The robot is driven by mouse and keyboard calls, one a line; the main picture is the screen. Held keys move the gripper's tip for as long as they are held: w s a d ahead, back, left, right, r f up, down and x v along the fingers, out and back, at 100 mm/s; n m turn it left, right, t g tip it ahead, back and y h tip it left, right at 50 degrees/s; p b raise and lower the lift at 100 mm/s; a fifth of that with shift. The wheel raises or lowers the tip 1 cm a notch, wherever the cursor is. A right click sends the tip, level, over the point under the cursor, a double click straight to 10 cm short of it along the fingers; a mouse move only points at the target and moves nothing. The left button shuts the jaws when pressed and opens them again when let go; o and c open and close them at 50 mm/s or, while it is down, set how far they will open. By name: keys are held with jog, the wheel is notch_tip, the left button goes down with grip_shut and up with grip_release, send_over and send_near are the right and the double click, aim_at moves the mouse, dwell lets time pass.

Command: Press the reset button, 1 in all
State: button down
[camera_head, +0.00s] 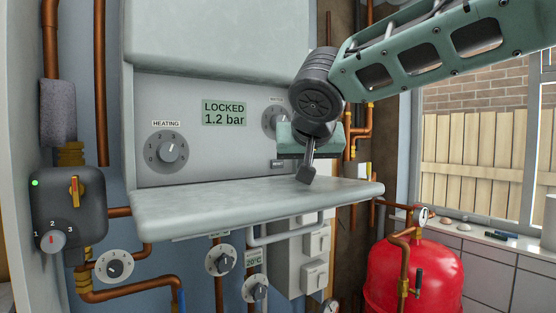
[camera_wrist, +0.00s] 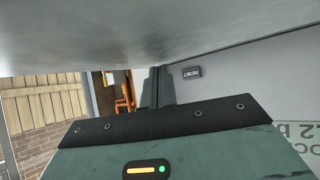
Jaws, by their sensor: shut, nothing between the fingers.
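The reset button (camera_head: 277,163) is a small dark rectangle low on the boiler's grey front panel, below the right-hand dial. In the wrist view the reset button (camera_wrist: 191,73) shows just right of my fingers, with its lettering visible. My gripper (camera_head: 306,177) is shut and empty, pointing down just above the fold-down flap, to the right of the button and apart from it in the picture. In the wrist view my gripper's dark fingers (camera_wrist: 157,88) are together.
The flap (camera_head: 250,205) sticks out below the panel, close under my fingertips. The heating dial (camera_head: 167,149) is on the left; the right-hand dial (camera_head: 273,121) is partly hidden by my wrist. Copper pipes (camera_head: 359,135) run at the right. A red tank (camera_head: 415,272) stands lower right.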

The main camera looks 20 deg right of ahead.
aim_at(287, 176)
jog(key=w, duration=0.1)
jog(key=w+a+p, duration=0.1)
jog(key=w, duration=0.1)
jog(key=shift+w+a, duration=0.1)
jog(key=shift+w, duration=0.2)
jog(key=shift+w+a, duration=0.3)
jog(key=shift+w, duration=0.65)
jog(key=shift+w, duration=0.1)
dwell(1.0)
jog(key=shift+w+a, duration=0.1)
jog(key=shift+w, duration=0.2)
jog(key=shift+w+a+b, duration=0.15)
jog(key=shift+w+b, duration=0.2)
dwell(0.6)
jog(key=shift+s, duration=0.1)
jog(key=shift+s+d+b, duration=0.25)
jog(key=shift+s+b, duration=0.4)
jog(key=shift+b, duration=0.05)
